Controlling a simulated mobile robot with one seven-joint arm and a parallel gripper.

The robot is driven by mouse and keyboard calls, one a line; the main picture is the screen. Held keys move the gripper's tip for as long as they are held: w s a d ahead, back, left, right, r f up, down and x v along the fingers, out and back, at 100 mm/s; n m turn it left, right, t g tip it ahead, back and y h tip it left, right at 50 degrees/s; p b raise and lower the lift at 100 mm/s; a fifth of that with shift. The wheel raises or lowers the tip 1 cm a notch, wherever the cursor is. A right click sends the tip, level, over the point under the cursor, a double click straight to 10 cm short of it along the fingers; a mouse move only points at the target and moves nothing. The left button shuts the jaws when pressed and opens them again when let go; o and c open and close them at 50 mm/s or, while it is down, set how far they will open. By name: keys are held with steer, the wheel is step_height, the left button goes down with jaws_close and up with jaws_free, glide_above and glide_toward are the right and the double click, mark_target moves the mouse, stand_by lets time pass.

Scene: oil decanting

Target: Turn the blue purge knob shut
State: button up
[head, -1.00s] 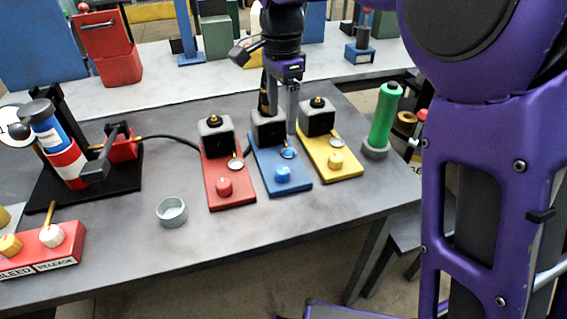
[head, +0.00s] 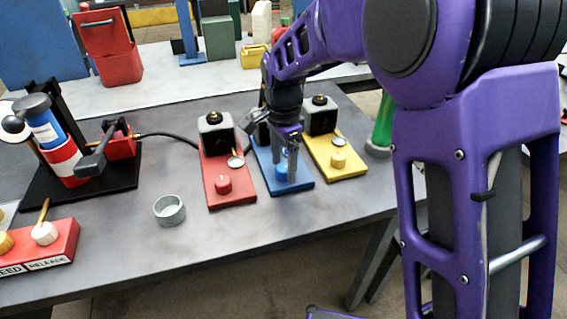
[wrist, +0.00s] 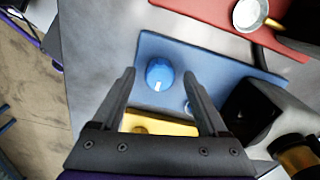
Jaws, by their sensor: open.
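The blue purge knob (wrist: 160,75) is round with a white mark on its rim, and it sits on a blue base plate (wrist: 213,62). In the head view the knob (head: 283,172) is partly hidden by my gripper. My gripper (wrist: 158,75) is open, with its two fingers on either side of the knob in the wrist picture. In the head view my gripper (head: 286,165) points down over the front part of the blue plate (head: 299,182). I cannot tell whether the fingers touch the knob.
A red plate with a red knob (head: 223,184) stands to the left, and a yellow plate with a yellow knob (head: 338,160) to the right. A black block (wrist: 250,108) stands on the blue plate. A small grey cup (head: 169,210) sits left on the table (head: 240,235).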

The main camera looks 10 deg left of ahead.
jaws_close()
stand_by(0.3)
steer(key=shift+r, duration=0.1)
steer(key=n+p, duration=0.2)
steer(key=n, duration=0.2)
steer(key=n+p, duration=0.2)
steer(key=n, duration=0.3)
steer(key=n+p, duration=0.1)
steer(key=n, duration=0.3)
steer(key=shift+n, duration=0.4)
steer(key=shift+n+p, duration=0.65)
steer(key=shift+n, duration=1.35)
